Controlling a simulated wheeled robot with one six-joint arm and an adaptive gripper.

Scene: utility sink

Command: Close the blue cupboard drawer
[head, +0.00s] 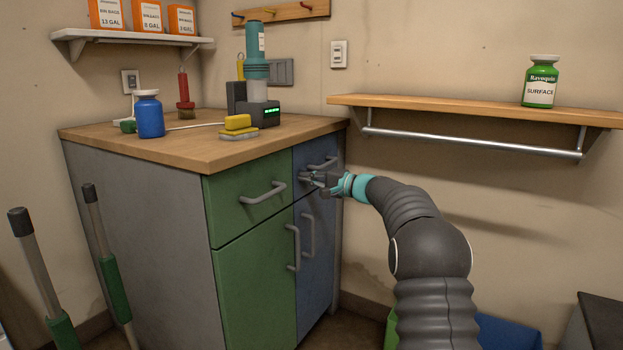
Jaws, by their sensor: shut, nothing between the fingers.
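The blue cupboard drawer (302,160) is at the upper right of the cupboard's front, under the wooden top. Its front looks about flush with the green drawer (232,206) beside it; I see no clear gap. The gripper hides part of the drawer's lower edge. The blue door (315,260) is below.
My arm comes in from the lower right. A wooden wall shelf (480,110) with a metal rail (470,145) is above it. The cupboard top (200,150) holds a blue bottle (149,118), sponges and a teal-topped device. Two poles with green grips stand at left.

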